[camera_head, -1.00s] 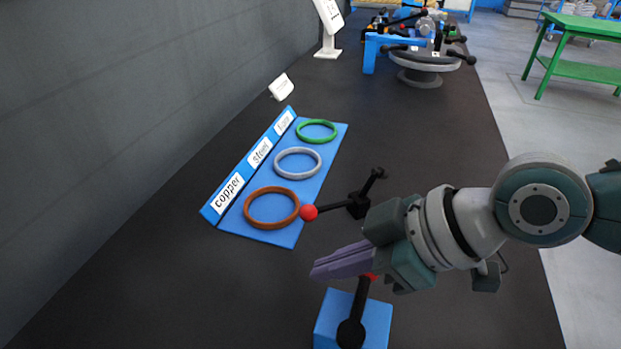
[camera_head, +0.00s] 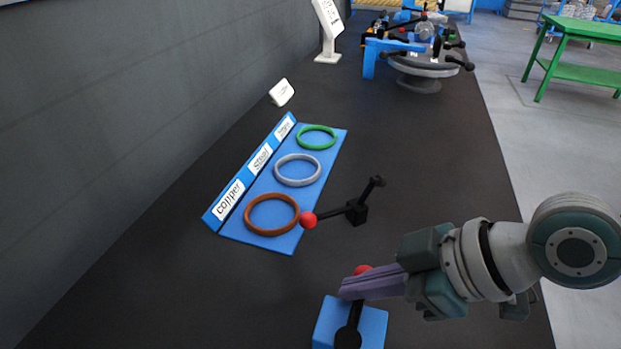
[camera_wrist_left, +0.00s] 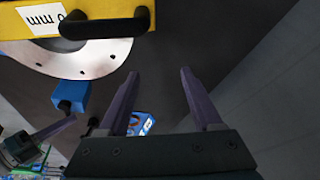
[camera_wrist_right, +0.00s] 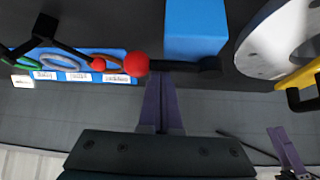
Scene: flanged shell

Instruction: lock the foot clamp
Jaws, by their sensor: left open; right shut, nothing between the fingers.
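The foot clamp seems to be the blue block (camera_head: 372,326) with a black lever (camera_head: 349,337) ending in a red ball (camera_head: 363,269), at the bottom of the head view. My right gripper (camera_head: 343,290) is shut and empty, its tips crossing over the lever just below the ball. In the right wrist view the lever (camera_wrist_right: 180,66) runs from the red ball (camera_wrist_right: 136,64) to a pivot beside the blue block (camera_wrist_right: 196,28). The shut fingers (camera_wrist_right: 160,80) end at the lever; contact is unclear. My left gripper (camera_wrist_left: 158,85) is open and empty, outside the head view.
A second black lever (camera_head: 333,215) with a red ball stands beside the blue rack (camera_head: 272,242) of copper, steel and green rings. The left wrist view shows a grey flange disc (camera_wrist_left: 100,62) and yellow bar (camera_wrist_left: 105,12). A turntable (camera_head: 425,68) stands at the far end.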

